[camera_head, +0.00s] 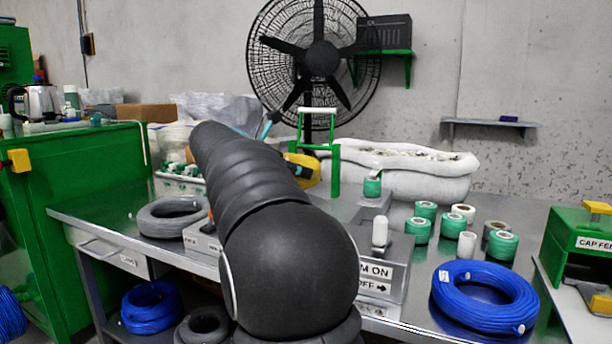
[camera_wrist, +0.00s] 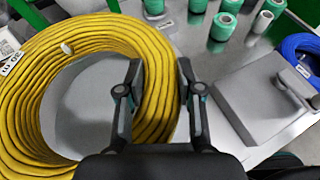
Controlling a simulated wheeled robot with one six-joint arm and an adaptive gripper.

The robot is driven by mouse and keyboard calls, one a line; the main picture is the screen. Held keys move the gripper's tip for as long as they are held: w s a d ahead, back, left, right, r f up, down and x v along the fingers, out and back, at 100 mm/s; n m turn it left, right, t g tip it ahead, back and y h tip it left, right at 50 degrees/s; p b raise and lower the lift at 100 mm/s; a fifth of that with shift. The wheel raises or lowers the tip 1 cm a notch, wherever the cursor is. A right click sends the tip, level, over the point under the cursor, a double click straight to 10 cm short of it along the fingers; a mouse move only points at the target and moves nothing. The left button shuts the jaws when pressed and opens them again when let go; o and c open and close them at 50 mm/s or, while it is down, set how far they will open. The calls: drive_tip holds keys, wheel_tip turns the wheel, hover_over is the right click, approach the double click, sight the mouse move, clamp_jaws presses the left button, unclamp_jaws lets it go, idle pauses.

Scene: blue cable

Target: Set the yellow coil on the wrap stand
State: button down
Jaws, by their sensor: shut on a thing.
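The yellow coil (camera_wrist: 100,35) is a thick ring of cable that fills the left of the wrist view, with a white tag on it. My gripper (camera_wrist: 160,75) is shut on the right side of its ring, one finger inside the hole and one outside. In the head view only a bit of yellow (camera_head: 305,172) shows past my arm, which hides my gripper. A green upright frame (camera_head: 336,170) with a white top bar stands by it; I take it as part of the wrap stand. I cannot tell whether the coil touches what is below.
A grey box (camera_head: 383,255) with ON/OFF labels and a lever sits right of my arm. Several green and white wrap rolls (camera_head: 425,211) stand behind a blue coil (camera_head: 484,296). A grey coil (camera_head: 172,217) lies left. A padded white bin (camera_head: 410,170) is at the back.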

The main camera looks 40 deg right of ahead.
drive_tip(key=shift+s+d+f+m+g, duration=0.25)
drive_tip(key=shift+s+m+g, duration=0.05)
drive_tip(key=shift+s, duration=0.2)
drive_tip(key=shift+f+b, duration=2.5)
drive_tip(key=shift+f, duration=0.45)
drive_tip(key=shift+f+b, duration=0.3)
drive_tip(key=shift+b, duration=0.05)
drive_tip(key=c, duration=1.1)
unclamp_jaws()
drive_tip(key=shift+a, duration=0.1)
drive_tip(key=o, duration=0.6)
drive_tip(key=shift+f, duration=0.1)
